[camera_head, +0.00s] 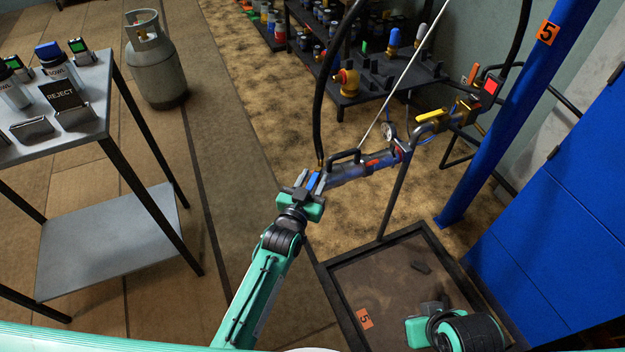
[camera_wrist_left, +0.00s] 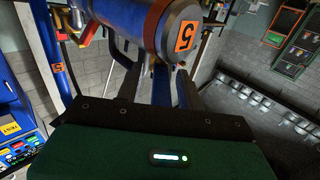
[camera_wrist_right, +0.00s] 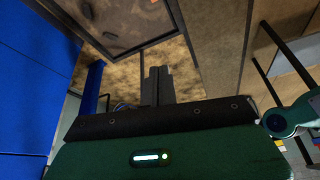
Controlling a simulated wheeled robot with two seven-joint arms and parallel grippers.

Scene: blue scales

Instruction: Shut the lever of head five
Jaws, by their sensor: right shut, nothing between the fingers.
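The filling head five (camera_head: 350,173) is a silvery cylinder with a black handle, lying tilted at the middle of the head view. In the left wrist view the head (camera_wrist_left: 160,22) carries an orange tag marked 5. A blue lever (camera_head: 314,181) is at its near end; a blue part between my fingers in the left wrist view (camera_wrist_left: 160,86) looks like this lever. My left gripper (camera_head: 304,186) is at that end, its fingers apart on either side of the blue part; contact is unclear. My right gripper (camera_wrist_right: 157,86) is shut and empty, low over the tray's area.
A dark-rimmed tray (camera_head: 335,300) with an orange 5 label lies below the head. A blue post (camera_head: 510,110) and blue cabinet (camera_head: 560,210) stand right. A grey gas cylinder (camera_head: 155,65) and a side table (camera_head: 95,120) stand left. A black hose rises from the head.

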